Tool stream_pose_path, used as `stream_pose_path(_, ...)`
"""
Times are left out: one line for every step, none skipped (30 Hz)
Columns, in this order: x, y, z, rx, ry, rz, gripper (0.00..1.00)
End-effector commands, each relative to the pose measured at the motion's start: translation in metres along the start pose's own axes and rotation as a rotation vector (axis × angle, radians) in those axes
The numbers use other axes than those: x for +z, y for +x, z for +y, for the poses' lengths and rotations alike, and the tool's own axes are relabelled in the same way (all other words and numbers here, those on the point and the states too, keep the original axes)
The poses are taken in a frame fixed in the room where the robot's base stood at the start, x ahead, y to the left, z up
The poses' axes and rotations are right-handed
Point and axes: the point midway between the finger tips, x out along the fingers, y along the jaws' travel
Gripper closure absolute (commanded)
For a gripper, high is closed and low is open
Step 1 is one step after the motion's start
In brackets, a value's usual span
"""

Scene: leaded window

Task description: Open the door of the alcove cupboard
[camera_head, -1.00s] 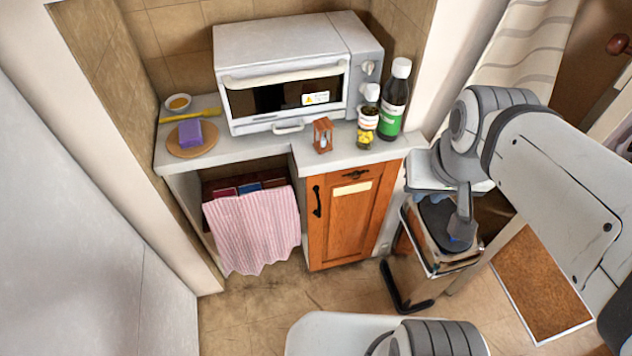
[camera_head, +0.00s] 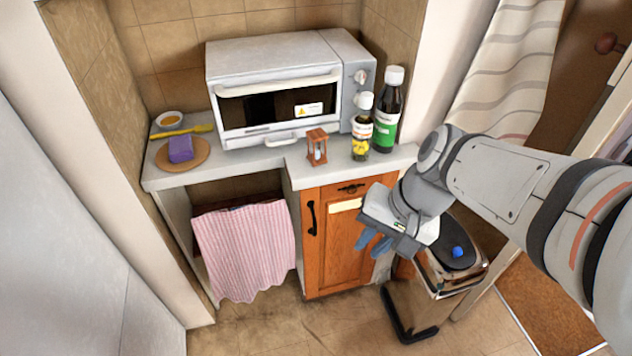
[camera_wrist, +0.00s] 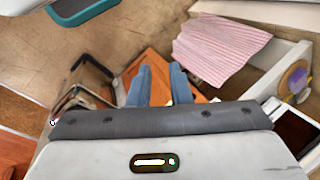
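The alcove cupboard has an orange wooden door (camera_head: 332,245), which is shut. Its black vertical handle (camera_head: 311,218) is on the door's left side, and a pale label is near the top. My gripper (camera_head: 374,242) is in front of the door's right part, to the right of the handle and apart from it. Its two blue fingers are spread with nothing between them. In the wrist view the fingers (camera_wrist: 160,88) show a gap with the orange door (camera_wrist: 155,58) behind them. The handle cannot be made out in the wrist view.
A pink striped cloth (camera_head: 246,250) hangs left of the door. The counter above holds a toaster oven (camera_head: 280,85), an hourglass (camera_head: 317,147), a jar (camera_head: 361,135) and a dark bottle (camera_head: 387,112). A bin (camera_head: 415,305) stands to the right. The floor in front is clear.

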Motion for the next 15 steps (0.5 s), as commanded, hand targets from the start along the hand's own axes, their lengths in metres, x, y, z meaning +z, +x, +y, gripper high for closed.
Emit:
stream_pose_path(0.000, 0.045, 0.003, -0.060, 0.082, -0.064, 0.82)
stream_pose_path(0.000, 0.058, -0.001, -0.099, 0.131, -0.098, 0.82)
stream_pose_path(-0.001, 0.075, -0.006, -0.150, 0.197, -0.142, 0.82)
stream_pose_path(-0.002, 0.087, -0.010, -0.189, 0.247, -0.175, 0.82)
stream_pose_path(-0.003, 0.099, -0.013, -0.228, 0.297, -0.208, 0.82)
stream_pose_path(-0.006, 0.115, -0.018, -0.279, 0.365, -0.249, 0.82)
stream_pose_path(-0.009, 0.126, -0.022, -0.318, 0.415, -0.280, 0.82)
stream_pose_path(-0.013, 0.136, -0.025, -0.356, 0.465, -0.308, 0.82)
stream_pose_path(-0.018, 0.150, -0.030, -0.409, 0.532, -0.348, 0.82)
stream_pose_path(-0.023, 0.161, -0.032, -0.447, 0.583, -0.375, 0.82)
stream_pose_path(-0.029, 0.171, -0.035, -0.486, 0.635, -0.403, 0.82)
stream_pose_path(-0.037, 0.184, -0.038, -0.539, 0.703, -0.437, 0.82)
stream_pose_path(-0.044, 0.194, -0.039, -0.579, 0.754, -0.462, 0.82)
stream_pose_path(-0.052, 0.203, -0.040, -0.620, 0.806, -0.485, 0.82)
stream_pose_path(-0.062, 0.216, -0.041, -0.673, 0.874, -0.515, 0.82)
